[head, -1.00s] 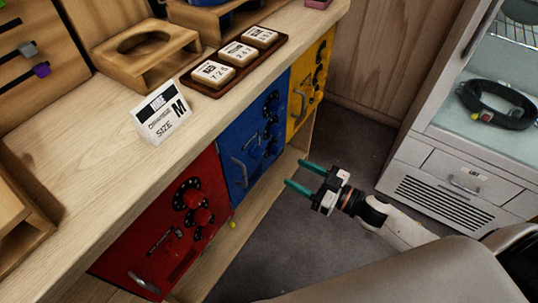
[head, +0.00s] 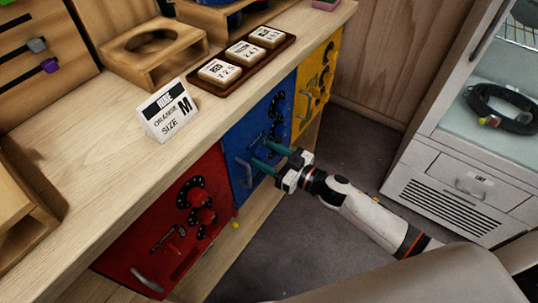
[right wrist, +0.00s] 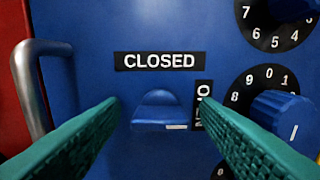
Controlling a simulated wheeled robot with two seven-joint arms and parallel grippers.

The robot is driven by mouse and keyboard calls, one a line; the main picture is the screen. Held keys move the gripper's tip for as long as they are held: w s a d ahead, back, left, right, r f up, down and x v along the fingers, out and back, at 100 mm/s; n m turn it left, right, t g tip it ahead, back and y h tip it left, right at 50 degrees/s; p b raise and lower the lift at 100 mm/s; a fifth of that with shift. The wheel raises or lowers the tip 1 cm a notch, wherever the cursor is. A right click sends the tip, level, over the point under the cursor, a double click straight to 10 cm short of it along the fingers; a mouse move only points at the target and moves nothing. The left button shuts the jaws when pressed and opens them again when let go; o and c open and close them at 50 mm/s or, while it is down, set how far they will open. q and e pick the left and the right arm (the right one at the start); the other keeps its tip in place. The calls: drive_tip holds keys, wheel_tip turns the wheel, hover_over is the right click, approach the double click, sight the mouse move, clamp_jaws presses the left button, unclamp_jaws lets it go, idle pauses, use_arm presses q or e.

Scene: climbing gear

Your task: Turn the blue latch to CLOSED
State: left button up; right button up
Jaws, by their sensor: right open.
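The blue latch (right wrist: 158,112) is on the front of the blue door (head: 238,147), in the middle of the right wrist view. It has a rounded hub, a flat grip and a small whitish mark at its right. A CLOSED label (right wrist: 155,61) is above it. A sideways label, apparently OPEN (right wrist: 203,104), is at its right. My right gripper (head: 264,155) is open in front of the door. Its green fingers stand on either side of the latch, with no clear contact. In the head view the gripper hides the latch. My left gripper is not in view.
A metal handle (right wrist: 38,95) is left of the latch, and numbered dials with a blue knob (right wrist: 285,118) are at its right. The red door (head: 150,235) and yellow door (head: 306,108) flank the blue one. A glass-fronted cabinet (head: 455,190) stands right, beyond clear floor.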

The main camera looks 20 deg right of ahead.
drive_tip(key=c, duration=1)
